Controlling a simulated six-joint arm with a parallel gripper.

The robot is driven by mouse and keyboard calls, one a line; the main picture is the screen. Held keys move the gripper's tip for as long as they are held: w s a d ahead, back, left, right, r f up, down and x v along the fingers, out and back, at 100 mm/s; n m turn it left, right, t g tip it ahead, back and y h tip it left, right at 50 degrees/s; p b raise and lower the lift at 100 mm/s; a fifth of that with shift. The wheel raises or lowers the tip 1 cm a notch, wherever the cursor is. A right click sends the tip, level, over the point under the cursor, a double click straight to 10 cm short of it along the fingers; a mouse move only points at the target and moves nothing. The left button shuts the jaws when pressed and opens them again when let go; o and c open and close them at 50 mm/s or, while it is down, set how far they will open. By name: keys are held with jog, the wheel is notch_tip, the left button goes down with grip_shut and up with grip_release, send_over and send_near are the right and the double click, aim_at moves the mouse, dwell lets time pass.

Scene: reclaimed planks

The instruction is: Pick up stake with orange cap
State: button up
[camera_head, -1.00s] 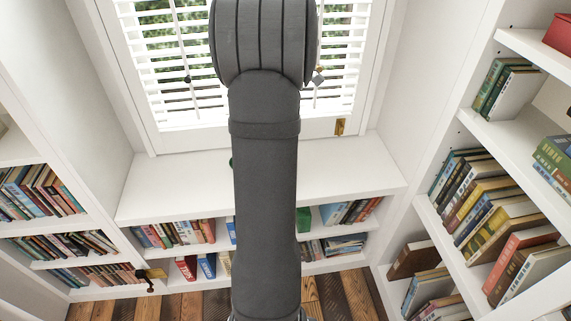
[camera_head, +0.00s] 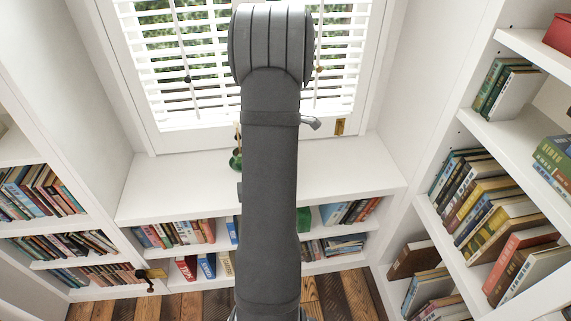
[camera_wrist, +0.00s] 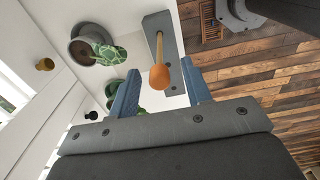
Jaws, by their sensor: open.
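The stake (camera_wrist: 159,47) is a thin wooden stick with a round orange cap (camera_wrist: 159,77) in the wrist view. The cap end points toward my gripper. The far end of the stick overlaps a long grey block (camera_wrist: 172,82) on the white surface; I cannot tell how they meet. My gripper (camera_wrist: 161,68) is open, its two blue fingers apart. The cap appears between the fingers with a gap on each side; its depth relative to them is unclear. In the head view my arm hides the gripper's fingers and the orange cap.
A green patterned plant (camera_wrist: 103,50) sits in a round grey pot (camera_wrist: 77,49) to the left in the wrist view. A green object (camera_head: 236,160) shows beside my arm on the white ledge (camera_head: 175,185). Bookshelves flank both sides; a window with blinds (camera_head: 190,75) stands behind.

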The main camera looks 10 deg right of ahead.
notch_tip(320, 180, down, 3)
jog(key=shift+f, duration=0.15)
jog(key=shift+c, duration=0.5)
grip_shut()
